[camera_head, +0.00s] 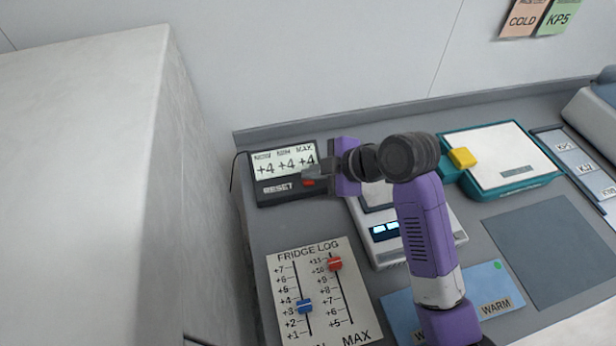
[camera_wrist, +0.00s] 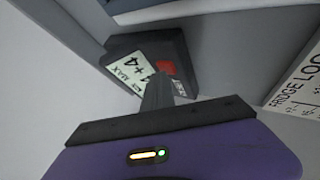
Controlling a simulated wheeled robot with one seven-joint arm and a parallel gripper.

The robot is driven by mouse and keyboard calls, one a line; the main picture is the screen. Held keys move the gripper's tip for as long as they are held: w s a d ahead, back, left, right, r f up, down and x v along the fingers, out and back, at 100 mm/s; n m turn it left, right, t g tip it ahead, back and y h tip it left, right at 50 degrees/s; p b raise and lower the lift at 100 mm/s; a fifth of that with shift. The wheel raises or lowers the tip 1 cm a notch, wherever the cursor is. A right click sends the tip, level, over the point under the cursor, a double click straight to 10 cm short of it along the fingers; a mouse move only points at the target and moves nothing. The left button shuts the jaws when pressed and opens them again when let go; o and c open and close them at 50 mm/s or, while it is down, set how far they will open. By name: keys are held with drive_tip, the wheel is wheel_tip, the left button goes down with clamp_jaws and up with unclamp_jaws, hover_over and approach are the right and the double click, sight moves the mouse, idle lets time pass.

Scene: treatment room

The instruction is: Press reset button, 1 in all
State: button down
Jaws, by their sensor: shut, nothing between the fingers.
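A dark fridge thermometer (camera_head: 285,198) stands at the left end of the counter, its screen reading +4 under NOW, MIN and MAX. Its red reset button (camera_head: 309,183) is at the lower right of its face, beside the RESET label. My gripper (camera_head: 306,173) is shut and empty, reaching in from the right with its tips close to the button. In the wrist view the shut fingers (camera_wrist: 158,82) point at the thermometer (camera_wrist: 184,52), and the red button (camera_wrist: 166,67) shows just beyond the tips. I cannot tell whether they touch it.
A fridge log board (camera_head: 315,262) with a blue and a red slider lies in front. A white device (camera_head: 385,250) with lit displays sits beneath my arm. A teal-edged scale (camera_head: 505,160) with a yellow block stands right. A tall pale cabinet (camera_head: 80,190) borders the left.

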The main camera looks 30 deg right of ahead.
sight(312, 182)
drive_tip(key=shift+r+p, duration=0.75)
drive_tip(key=shift+r, duration=0.15)
drive_tip(key=shift+r, duration=0.1)
wheel_tip(312, 182, up, 5)
drive_tip(key=p, duration=0.4)
idle(0.9)
